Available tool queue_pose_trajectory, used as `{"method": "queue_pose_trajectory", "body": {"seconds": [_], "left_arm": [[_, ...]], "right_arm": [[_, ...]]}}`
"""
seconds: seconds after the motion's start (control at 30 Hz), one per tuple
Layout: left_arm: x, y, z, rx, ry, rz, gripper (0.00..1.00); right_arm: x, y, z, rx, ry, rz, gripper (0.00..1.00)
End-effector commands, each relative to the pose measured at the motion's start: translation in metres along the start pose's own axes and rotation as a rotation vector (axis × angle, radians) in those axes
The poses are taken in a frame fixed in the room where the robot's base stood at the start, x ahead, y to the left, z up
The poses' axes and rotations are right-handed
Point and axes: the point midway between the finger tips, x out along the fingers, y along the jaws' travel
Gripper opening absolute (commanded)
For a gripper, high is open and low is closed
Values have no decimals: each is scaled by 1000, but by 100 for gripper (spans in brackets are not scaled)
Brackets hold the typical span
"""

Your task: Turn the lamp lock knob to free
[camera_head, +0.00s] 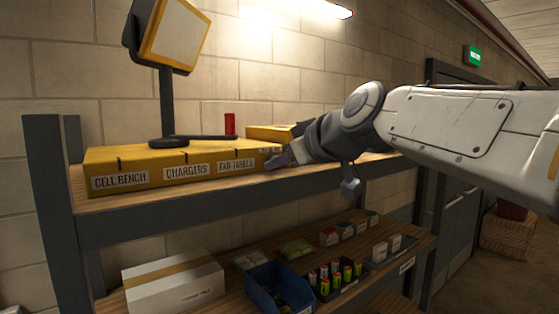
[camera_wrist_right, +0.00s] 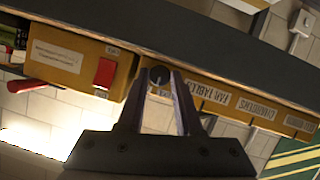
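The lamp, with a yellow-framed panel (camera_head: 174,32) on a dark post, stands on a yellow box (camera_head: 137,159) on the upper shelf. A small dark round knob (camera_wrist_right: 159,76) shows between my fingertips in the right wrist view; I take it for the lamp lock knob. In the head view it is hidden by my gripper. My right gripper (camera_head: 281,157) is at the box's right end; it also shows in the wrist view (camera_wrist_right: 161,73). Its fingers are apart around the knob, but I cannot tell whether they touch it. My left gripper is not in view.
A red cylinder (camera_head: 230,124) stands behind the box. A second yellow box (camera_head: 268,132) is behind my gripper. The lower shelf holds a white box (camera_head: 173,286), a blue bin (camera_head: 277,289) and several batteries. The upper shelf's front edge (camera_head: 180,212) runs below my gripper.

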Motion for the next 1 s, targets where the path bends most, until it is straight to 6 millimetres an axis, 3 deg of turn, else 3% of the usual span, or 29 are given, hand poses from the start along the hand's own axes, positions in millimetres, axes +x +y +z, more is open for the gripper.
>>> {"method": "queue_pose_trajectory", "body": {"seconds": [0.2,0.5,0.9,0.93,1.0], "left_arm": [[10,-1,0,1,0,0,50],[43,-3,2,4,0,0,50],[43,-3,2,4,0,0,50],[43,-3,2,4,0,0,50],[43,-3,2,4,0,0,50]], "right_arm": [[2,0,4,47,-1,-19,0],[2,3,5,387,0,-160,0],[0,3,2,460,-4,-195,0],[0,3,2,460,-4,-195,46],[0,3,2,459,-4,-194,47]]}}
